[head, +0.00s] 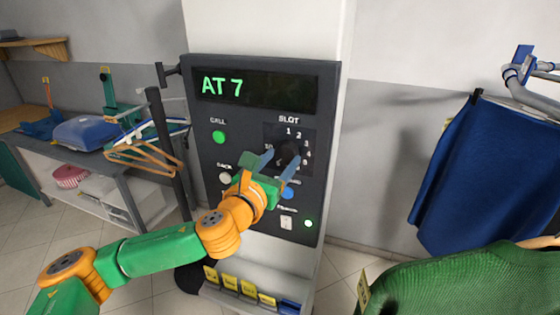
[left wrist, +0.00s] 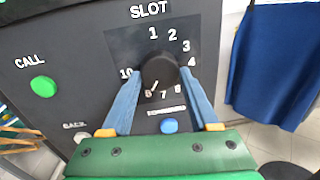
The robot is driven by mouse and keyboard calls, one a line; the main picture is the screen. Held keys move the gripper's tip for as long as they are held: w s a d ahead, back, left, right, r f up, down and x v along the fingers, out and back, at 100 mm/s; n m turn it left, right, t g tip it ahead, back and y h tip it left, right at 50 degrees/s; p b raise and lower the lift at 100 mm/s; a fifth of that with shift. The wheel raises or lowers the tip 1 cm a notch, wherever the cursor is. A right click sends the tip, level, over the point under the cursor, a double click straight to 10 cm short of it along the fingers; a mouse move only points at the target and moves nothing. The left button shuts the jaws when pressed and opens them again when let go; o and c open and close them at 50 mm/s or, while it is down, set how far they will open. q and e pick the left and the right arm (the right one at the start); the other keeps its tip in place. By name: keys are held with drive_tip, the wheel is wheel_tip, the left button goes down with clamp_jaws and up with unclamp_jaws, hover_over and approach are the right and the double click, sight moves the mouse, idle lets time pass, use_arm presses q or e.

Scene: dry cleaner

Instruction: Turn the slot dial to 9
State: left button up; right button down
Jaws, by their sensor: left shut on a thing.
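The slot dial (left wrist: 159,72) is a round black knob on a dark square plate, ringed by white numbers. Its white pointer mark aims down and to the left, close to the 8. The 9 and 5 are hidden behind my fingers. My left gripper (left wrist: 160,82) is shut on the dial, with one blue finger on each side of it. In the head view, the dial (head: 287,152) is partly covered by my left gripper (head: 273,160). The green display (head: 252,88) above it reads "AT 7". My right gripper is not in view.
The dark panel also carries a green CALL button (head: 218,137), a pale BACK button (head: 225,178) and a blue button (left wrist: 169,126) just below the dial. A green garment (head: 470,282) and a blue cloth (head: 485,175) hang at right. Hangers (head: 145,150) hang at left.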

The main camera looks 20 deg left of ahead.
use_arm(q)
drive_tip(key=shift+r+m, duration=0.1)
drive_tip(key=shift+m, duration=1.9)
drive_tip(key=o, duration=1.4)
drive_tip(key=shift+w, duration=0.1)
drive_tip(key=s, duration=0.2)
drive_tip(key=s+b, duration=0.1)
drive_tip(key=s, duration=0.1)
drive_tip(key=s+b, duration=0.1)
drive_tip(key=s, duration=0.2)
drive_tip(key=shift+a, duration=0.35)
